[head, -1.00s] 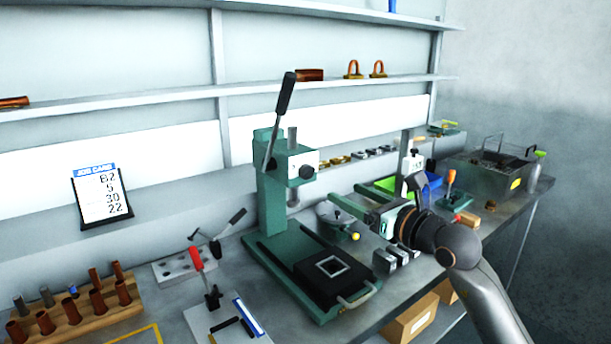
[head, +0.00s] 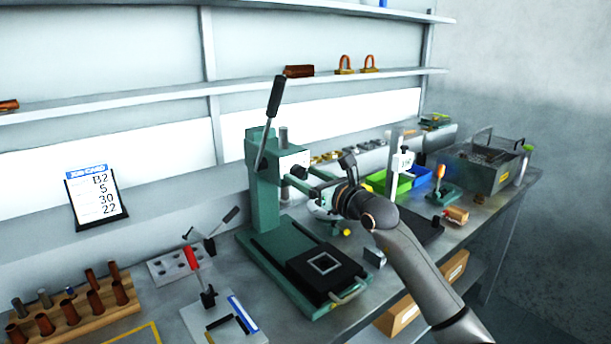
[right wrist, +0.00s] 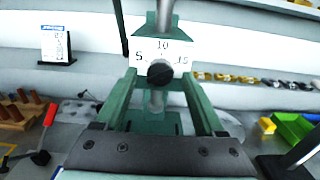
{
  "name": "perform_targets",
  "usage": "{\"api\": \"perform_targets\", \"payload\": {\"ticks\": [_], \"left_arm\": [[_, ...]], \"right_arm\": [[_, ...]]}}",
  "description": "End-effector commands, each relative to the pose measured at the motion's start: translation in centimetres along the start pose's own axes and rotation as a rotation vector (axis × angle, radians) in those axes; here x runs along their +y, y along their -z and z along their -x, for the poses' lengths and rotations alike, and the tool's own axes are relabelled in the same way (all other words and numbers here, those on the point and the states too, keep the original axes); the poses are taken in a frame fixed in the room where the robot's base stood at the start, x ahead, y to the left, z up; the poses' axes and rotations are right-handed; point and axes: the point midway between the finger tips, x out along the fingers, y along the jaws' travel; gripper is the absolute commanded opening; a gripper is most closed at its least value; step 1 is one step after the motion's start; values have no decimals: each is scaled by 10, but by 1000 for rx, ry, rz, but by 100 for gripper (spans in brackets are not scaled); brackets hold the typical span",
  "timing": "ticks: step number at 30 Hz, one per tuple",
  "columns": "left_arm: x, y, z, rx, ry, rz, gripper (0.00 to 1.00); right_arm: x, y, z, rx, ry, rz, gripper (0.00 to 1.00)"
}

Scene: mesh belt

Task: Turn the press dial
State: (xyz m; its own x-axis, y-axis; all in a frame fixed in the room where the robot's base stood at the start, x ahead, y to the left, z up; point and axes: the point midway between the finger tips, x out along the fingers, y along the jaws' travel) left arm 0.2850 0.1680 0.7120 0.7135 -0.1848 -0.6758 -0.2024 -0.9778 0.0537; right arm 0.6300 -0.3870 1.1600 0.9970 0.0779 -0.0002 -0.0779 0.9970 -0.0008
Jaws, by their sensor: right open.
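The green press (head: 266,196) stands on the bench with its lever raised. Its dial, a black round knob (right wrist: 160,72) on a white plate marked 5, 10 and 15, faces the camera in the right wrist view. Which mark the knob points at is not clear. In the head view the white dial plate (head: 290,159) is partly hidden near my fingers. My right gripper (head: 302,177) is open and empty at the press head. My left gripper is not in view.
A job card (head: 97,197) reading B2, 5, 30, 22 leans at the left. A wooden peg rack (head: 75,318), a red-handled clamp (head: 193,260), green and blue bins (head: 388,184) and a wire basket (head: 485,165) share the bench.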

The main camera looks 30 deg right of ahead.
Motion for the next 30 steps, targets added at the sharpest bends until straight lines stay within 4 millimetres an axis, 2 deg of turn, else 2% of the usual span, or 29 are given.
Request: {"api": "perform_targets", "payload": {"ticks": [6,24,30], "left_arm": [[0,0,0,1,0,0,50],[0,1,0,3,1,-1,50],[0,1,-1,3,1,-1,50]], "right_arm": [[0,0,0,0,0,0,69],[0,0,0,0,0,-1,2],[0,0,0,0,0,1,0]]}}
